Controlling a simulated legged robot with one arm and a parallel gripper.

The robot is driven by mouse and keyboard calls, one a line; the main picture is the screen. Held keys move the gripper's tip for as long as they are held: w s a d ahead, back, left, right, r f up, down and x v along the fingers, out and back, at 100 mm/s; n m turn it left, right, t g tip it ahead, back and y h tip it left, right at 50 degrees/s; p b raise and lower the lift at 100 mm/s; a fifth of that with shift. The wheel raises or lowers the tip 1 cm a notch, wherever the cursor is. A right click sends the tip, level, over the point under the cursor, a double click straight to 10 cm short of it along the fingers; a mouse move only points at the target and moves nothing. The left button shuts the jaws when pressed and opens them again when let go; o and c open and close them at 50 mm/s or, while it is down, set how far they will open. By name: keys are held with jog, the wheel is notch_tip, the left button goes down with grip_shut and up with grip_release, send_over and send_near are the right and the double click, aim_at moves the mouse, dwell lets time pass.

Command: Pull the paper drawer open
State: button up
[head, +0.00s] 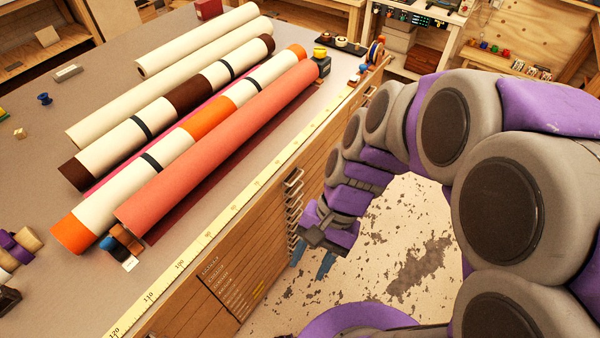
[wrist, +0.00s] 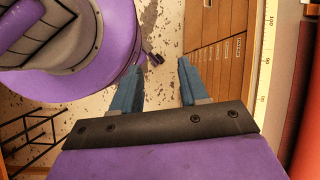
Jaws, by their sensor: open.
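The drawers (head: 315,168) are in the wooden side of the worktable, in the head view. A column of metal handles (head: 294,190) sticks out from their fronts. My gripper (head: 313,260) points downward beside the table's side, just right of the lower handles. Its two blue fingers are apart and empty, also in the wrist view (wrist: 159,66). There the wooden side panel (wrist: 222,25) is right of the fingers. No contact with a handle shows.
Several rolls lie on the worktable (head: 110,50), with a salmon roll (head: 220,145) nearest the drawer side. A yellow measuring tape (head: 215,228) runs along the table edge. The speckled floor (head: 390,235) beside the drawers is clear. A shelf unit (head: 425,20) stands behind.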

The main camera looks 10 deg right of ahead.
jog(key=w+m+y, duration=0.2)
jog(key=w+m, duration=0.1)
jog(key=w+a+f+m+y, duration=0.1)
jog(key=w+m, duration=0.2)
jog(key=w+a+f+m+t+y, duration=0.1)
jog(key=w+m+y, duration=0.1)
jog(key=w+m, duration=0.1)
jog(key=shift+w+f+y+p, duration=0.2)
jog(key=shift+w+y+p, duration=0.1)
jog(key=shift+w+p, duration=0.05)
jog(key=shift+c, duration=0.7)
jog(key=w+d+f+m+t+y+p, duration=0.1)
jog(key=w+d+f+m+t+y, duration=0.1)
jog(key=w+d+f+m+t, duration=0.6)
jog(key=w+d+f+m+t+y, duration=0.15)
jog(key=w+d+f+m, duration=0.35)
jog(key=m, duration=0.7)
jog(key=w+d+f+m+t+h, duration=0.25)
jog(key=d+f+m+t, duration=0.25)
jog(key=d+f+m, duration=0.3)
jog(key=w+a+f+m+b, duration=0.1)
jog(key=w+a+f+b, duration=0.1)
jog(key=w+a, duration=1)
jog(key=shift+a+f+h+b, duration=0.25)
jog(key=shift+a+h+b, duration=0.15)
jog(key=shift+b, duration=0.25)
jog(key=shift+s+g, duration=0.1)
jog(key=shift+g, duration=0.15)
jog(key=c, duration=0.6)
grip_shut()
